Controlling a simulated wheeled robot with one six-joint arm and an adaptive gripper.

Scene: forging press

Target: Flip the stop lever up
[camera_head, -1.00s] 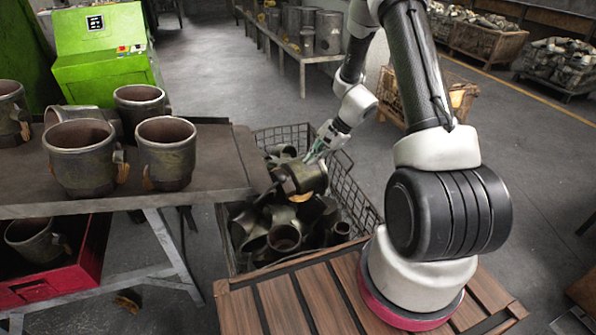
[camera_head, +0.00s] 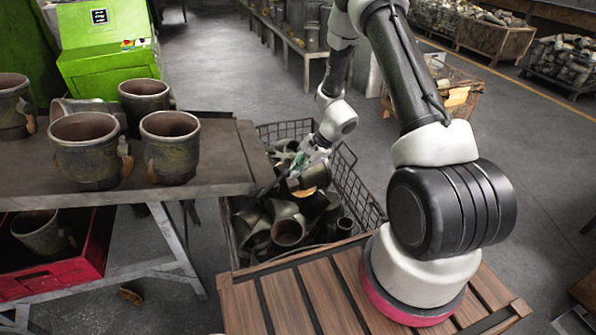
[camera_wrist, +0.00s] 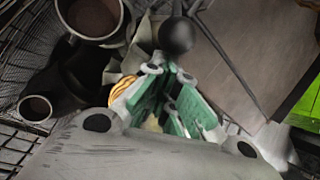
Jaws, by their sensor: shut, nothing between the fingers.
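A round black knob (camera_wrist: 176,36), which looks like the stop lever's end, shows in the wrist view just beyond my fingertips, beside the table edge. Its shaft is not clear. In the head view a thin dark bar (camera_head: 268,188) sticks out by the table's right corner; I cannot tell if it is the lever. My gripper (camera_wrist: 166,72) is shut and empty, its green-padded fingers together, a little short of the knob. In the head view my gripper (camera_head: 296,174) is low over the wire basket, right of the table corner. Contact with the knob cannot be told.
The wire basket (camera_head: 357,196) holds several dark pipe fittings (camera_head: 288,232) close under my gripper. The table (camera_head: 222,160) carries several metal pots at left, with a red bin (camera_head: 85,262) below. A green machine (camera_head: 108,50) stands behind. Open floor lies beyond the basket.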

